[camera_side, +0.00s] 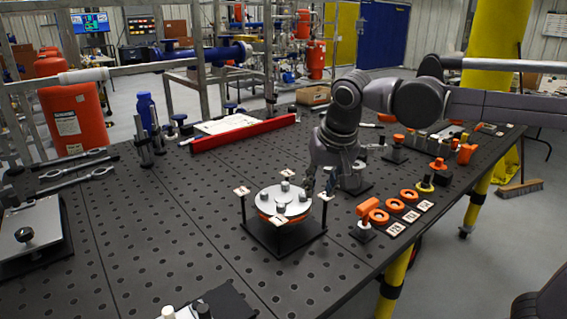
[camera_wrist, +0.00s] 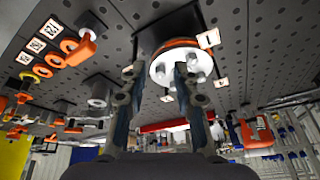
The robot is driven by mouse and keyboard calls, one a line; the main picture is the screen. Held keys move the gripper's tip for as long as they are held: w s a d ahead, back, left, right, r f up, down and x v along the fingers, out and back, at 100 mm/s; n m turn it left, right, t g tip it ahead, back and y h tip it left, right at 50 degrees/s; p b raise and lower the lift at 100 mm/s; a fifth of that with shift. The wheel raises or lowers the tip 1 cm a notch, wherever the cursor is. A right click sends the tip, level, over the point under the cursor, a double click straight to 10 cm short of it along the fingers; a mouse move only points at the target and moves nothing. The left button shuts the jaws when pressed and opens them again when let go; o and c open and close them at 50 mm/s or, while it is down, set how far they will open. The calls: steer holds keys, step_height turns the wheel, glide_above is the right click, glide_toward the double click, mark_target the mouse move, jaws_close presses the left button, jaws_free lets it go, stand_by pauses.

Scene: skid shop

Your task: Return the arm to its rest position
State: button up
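My arm reaches in from the right in the side view and bends down over the perforated black table (camera_side: 150,235). My gripper (camera_side: 320,184) points down just right of a round flange with a white top (camera_side: 283,200) and an orange rim, which sits on a black square base. In the wrist view my gripper (camera_wrist: 157,70) has its two fingers spread apart with nothing held between them. The flange (camera_wrist: 160,72) shows beyond the fingers, partly hidden by the right one. I cannot tell whether a finger touches it.
Several orange rings (camera_side: 379,216) and white tags line the table's right edge, beside an orange-handled part (camera_side: 367,207). A red bar (camera_side: 243,133) lies at the back. A blue bottle (camera_side: 147,112) stands at the left.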

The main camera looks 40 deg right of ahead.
steer(key=s+d+f+n+t+y, duration=0.1)
steer(key=s+d+f+n+t, duration=0.2)
steer(key=s+f+n, duration=0.3)
steer(key=s+d+f, duration=0.1)
steer(key=s+f, duration=0.3)
steer(key=shift+s+d+y, duration=0.3)
steer(key=shift+s+d, duration=0.05)
steer(key=shift+s, duration=0.05)
stand_by(0.8)
